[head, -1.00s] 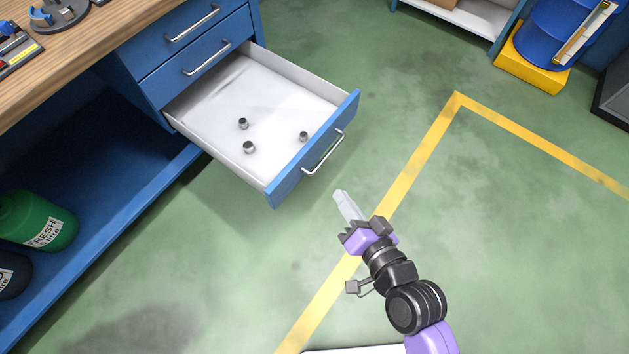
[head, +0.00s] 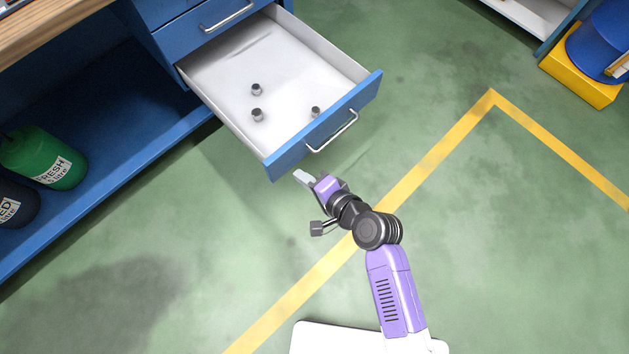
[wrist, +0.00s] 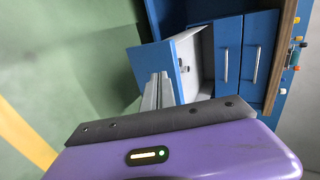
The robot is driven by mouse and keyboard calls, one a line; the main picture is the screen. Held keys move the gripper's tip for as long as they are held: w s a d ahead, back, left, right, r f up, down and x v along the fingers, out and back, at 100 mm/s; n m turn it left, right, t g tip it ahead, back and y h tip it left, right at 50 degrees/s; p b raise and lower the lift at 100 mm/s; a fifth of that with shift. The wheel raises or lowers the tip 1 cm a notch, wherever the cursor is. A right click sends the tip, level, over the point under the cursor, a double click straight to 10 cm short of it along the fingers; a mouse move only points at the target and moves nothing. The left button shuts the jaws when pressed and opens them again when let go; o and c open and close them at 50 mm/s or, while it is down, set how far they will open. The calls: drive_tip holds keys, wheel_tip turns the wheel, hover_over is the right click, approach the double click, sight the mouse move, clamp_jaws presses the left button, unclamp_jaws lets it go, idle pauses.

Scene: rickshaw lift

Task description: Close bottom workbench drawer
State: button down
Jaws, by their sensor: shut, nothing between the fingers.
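The bottom workbench drawer stands pulled far out, with a blue front (head: 325,125), a silver bar handle (head: 333,132) and a pale interior (head: 270,75). Several small grey metal pieces (head: 257,115) lie inside it. My gripper (head: 301,177) is shut and empty, just in front of the drawer front near its lower left end in the head view. I cannot tell whether the fingertips touch the front. In the wrist view the fingers (wrist: 158,92) point toward the blue drawer front (wrist: 153,68), and they hide part of it.
The workbench has a shut drawer above (head: 210,20) and a blue lower shelf (head: 95,175) with a green bottle (head: 42,155). A blue drum (head: 603,42) on a yellow base stands far right. Green floor with yellow lines (head: 430,160) is open around the drawer.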

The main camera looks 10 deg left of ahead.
sight(279, 159)
drive_tip(key=w+a, duration=0.2)
drive_tip(key=w+a+f, duration=0.1)
drive_tip(key=a, duration=0.2)
drive_tip(key=shift+w+f+b, duration=0.15)
drive_tip(key=shift+w+b, duration=0.15)
drive_tip(key=shift+w, duration=0.1)
